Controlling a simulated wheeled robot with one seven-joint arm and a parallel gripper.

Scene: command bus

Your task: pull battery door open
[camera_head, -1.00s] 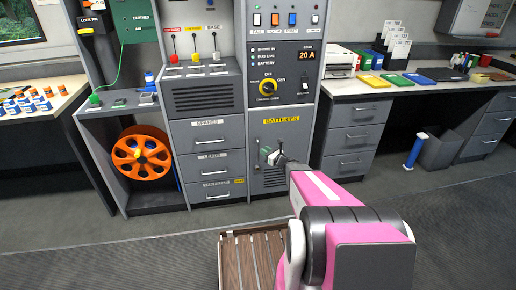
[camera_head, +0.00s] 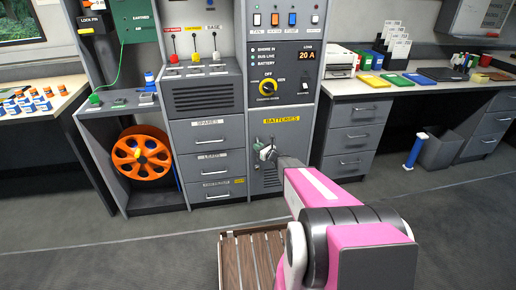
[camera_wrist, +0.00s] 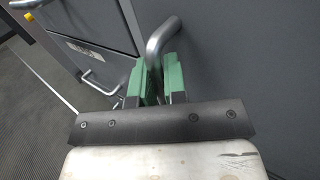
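The battery door (camera_head: 296,137) is the grey panel under the yellow BATTERIES label (camera_head: 281,121), with vent slots low on its face. It looks closed or nearly so; my arm hides part of it. My gripper (camera_head: 264,151) is at its left side. In the wrist view, the door's bent metal bar handle (camera_wrist: 160,40) runs down between the green finger pads of my gripper (camera_wrist: 157,80). The pads are close on both sides of the bar and look shut on it. The lower part of the bar is hidden.
A stack of drawers (camera_head: 207,160) stands left of the door. A slatted wooden crate (camera_head: 228,262) lies on the floor in front, close under my arm. An orange cable reel (camera_head: 127,157) sits in the left bay.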

